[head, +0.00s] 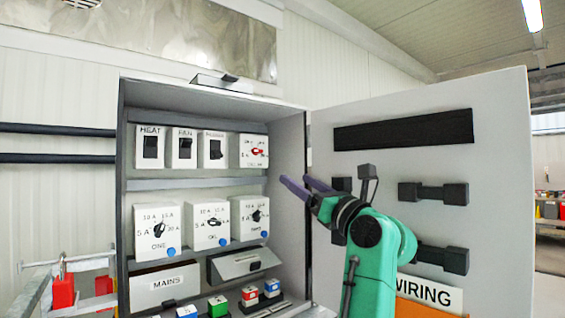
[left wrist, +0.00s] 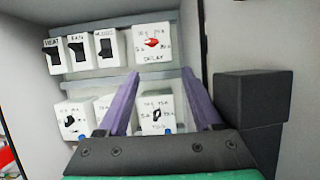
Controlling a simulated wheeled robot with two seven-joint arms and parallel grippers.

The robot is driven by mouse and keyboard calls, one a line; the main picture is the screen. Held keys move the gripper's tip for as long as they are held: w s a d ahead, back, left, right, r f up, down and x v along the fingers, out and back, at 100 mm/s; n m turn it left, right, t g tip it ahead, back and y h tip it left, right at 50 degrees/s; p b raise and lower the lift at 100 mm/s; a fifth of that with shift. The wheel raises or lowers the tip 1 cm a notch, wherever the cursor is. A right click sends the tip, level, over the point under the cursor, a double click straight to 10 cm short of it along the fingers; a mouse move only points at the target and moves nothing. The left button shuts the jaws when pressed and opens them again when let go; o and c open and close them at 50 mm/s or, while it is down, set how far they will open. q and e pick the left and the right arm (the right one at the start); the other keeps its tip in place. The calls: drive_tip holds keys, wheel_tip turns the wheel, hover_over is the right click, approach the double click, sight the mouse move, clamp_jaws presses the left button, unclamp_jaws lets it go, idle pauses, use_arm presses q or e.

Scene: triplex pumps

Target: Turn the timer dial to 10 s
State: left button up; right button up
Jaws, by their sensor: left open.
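The timer dial is a red knob (head: 257,151) on a white box marked DELAY (head: 247,161), at the right end of the cabinet's top row. The red knob also shows in the left wrist view (left wrist: 152,43), lying roughly sideways among small blurred marks. I cannot tell which mark it points to. My left gripper (head: 295,179) is open and empty, its purple fingers spread, in front of the cabinet's right edge. In the left wrist view the fingertips (left wrist: 160,73) reach toward the cabinet, below the DELAY box and apart from it. My right gripper is not in view.
Black switches (head: 183,149) marked HEAT and FAN share the top row. Several white boxes with black dials (head: 210,226) fill the row below. A MAINS cover (head: 166,286) and coloured blocks (head: 218,306) sit lower. The open cabinet door (head: 500,130) with black handles stands at right.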

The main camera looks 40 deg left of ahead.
use_arm(q)
drive_tip(key=p, duration=0.3)
approach(258, 153)
drive_tip(key=p+x, duration=0.1)
drive_tip(key=x, duration=0.3)
drive_tip(key=shift+r+p, duration=0.4)
drive_tip(key=p+x, duration=0.1)
drive_tip(key=x, duration=0.2)
drive_tip(key=shift+w+f, duration=0.1)
drive_tip(key=shift+f, duration=0.1)
drive_tip(key=shift+a+r, duration=0.1)
drive_tip(key=shift+a, duration=0.3)
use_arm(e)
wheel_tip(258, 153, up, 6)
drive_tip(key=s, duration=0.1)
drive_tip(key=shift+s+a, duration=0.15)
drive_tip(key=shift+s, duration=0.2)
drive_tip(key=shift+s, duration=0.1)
use_arm(q)
clamp_jaws()
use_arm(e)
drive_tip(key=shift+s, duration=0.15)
